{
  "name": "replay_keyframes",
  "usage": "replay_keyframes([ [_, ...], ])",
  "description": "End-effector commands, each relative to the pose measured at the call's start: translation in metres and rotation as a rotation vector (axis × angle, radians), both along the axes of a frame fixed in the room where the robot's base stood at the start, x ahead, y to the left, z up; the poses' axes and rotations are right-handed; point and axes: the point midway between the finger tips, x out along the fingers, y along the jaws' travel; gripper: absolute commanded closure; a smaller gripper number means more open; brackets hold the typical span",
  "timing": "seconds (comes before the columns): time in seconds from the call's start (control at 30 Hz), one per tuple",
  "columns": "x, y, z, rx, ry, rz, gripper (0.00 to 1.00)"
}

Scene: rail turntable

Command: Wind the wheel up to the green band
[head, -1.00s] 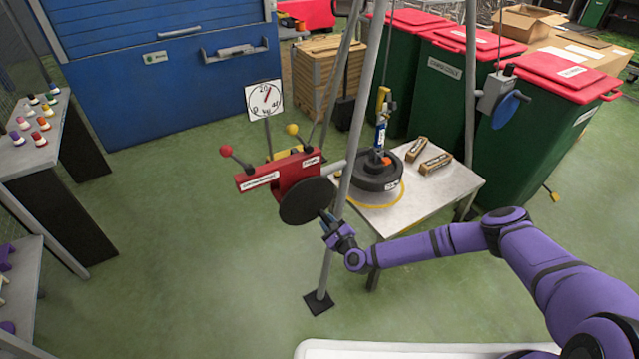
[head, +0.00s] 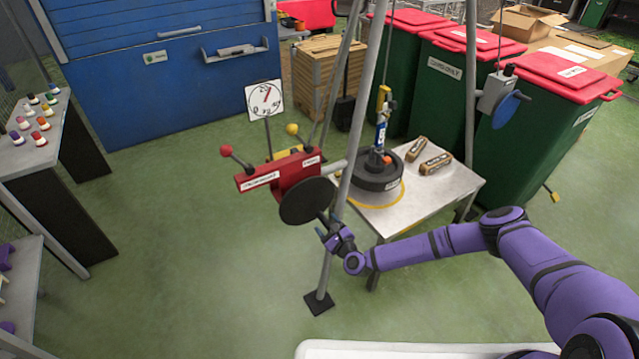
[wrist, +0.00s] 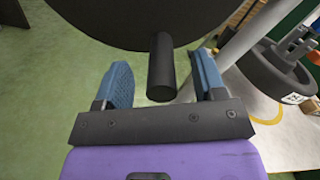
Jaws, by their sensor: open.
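The dark wheel (head: 305,201) is mounted on the front of a red winch box (head: 285,175) on the tripod. Its black peg handle (wrist: 161,70) sticks out toward my gripper. My gripper (head: 328,226) is at the wheel's lower right edge. In the wrist view its two blue fingers stand apart on either side of the handle, with gaps visible on both sides. A white dial (head: 264,99) with a red needle stands behind the box; the needle points up and slightly right. I cannot make out a green band on it.
The box has levers with red and yellow knobs.

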Motion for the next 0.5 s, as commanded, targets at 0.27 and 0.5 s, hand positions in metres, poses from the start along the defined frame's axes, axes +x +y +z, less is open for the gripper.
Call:
replay_keyframes([
  [0.27,-0.015,-0.012,0.0,0.0,-0.001,-0.002,0.36],
  [0.5,-0.029,-0.02,0.0,0.0,0.0,-0.001,0.36],
])
